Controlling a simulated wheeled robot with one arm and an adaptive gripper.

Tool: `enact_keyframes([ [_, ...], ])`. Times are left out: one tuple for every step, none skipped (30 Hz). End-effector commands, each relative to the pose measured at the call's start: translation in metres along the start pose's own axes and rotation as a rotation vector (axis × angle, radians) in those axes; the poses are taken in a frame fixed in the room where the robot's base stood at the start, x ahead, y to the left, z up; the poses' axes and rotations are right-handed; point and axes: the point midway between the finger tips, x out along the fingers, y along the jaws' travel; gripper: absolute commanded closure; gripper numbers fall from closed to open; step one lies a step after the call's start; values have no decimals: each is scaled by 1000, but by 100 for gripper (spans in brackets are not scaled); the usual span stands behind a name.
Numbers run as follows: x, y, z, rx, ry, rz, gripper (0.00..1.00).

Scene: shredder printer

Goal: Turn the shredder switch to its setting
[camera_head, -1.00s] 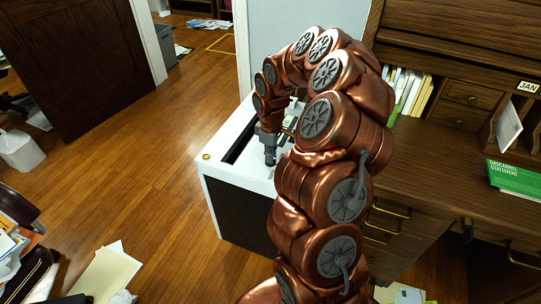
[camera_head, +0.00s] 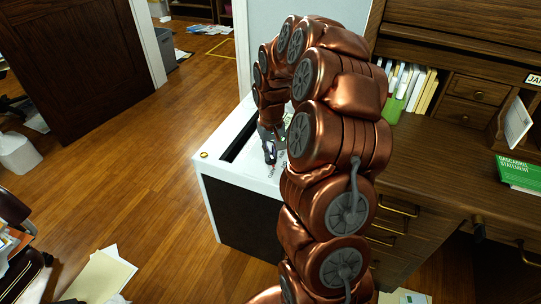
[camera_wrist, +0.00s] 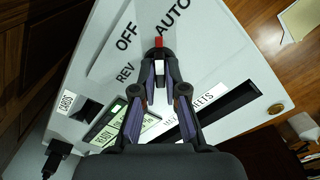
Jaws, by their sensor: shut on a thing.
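The shredder (camera_head: 217,166) is a white-topped box with dark sides, standing beside the desk. In the wrist view its top (camera_wrist: 210,60) carries the labels REV, OFF and AUTO. The switch (camera_wrist: 158,42) is small and dark with a red end, which points up in the picture between OFF and AUTO, nearer AUTO. My gripper (camera_wrist: 159,58) is shut on the switch, and its fingertips hide most of the switch body. In the head view my gripper (camera_head: 269,153) is down at the shredder top, partly hidden by my arm.
The shredder's long dark slot (camera_wrist: 230,110) and a lit green panel (camera_wrist: 110,118) lie near my fingers. A wooden desk (camera_head: 440,150) stands close on the right. Papers (camera_head: 103,277) lie on the floor at lower left. The wooden floor left of the shredder is mostly clear.

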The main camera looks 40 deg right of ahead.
Motion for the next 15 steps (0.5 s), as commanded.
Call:
enact_keyframes([
  [2, 0, 0, 32, -1, 1, 100],
  [2, 0, 0, 52, -1, 1, 100],
  [2, 0, 0, 75, -1, 2, 100],
  [2, 0, 0, 93, -1, 1, 100],
  [2, 0, 0, 108, -1, 1, 100],
  [1, 0, 0, 129, -1, 0, 100],
  [1, 0, 0, 141, -1, 0, 100],
  [1, 0, 0, 153, -1, 1, 100],
  [1, 0, 0, 168, -1, 1, 100],
  [1, 0, 0, 177, -1, 1, 100],
  [1, 0, 0, 184, -1, 1, 100],
  [1, 0, 0, 194, -1, 1, 100],
  [1, 0, 0, 201, 0, 1, 100],
  [0, 0, 0, 206, 0, 1, 100],
  [0, 0, 0, 211, 0, 2, 100],
])
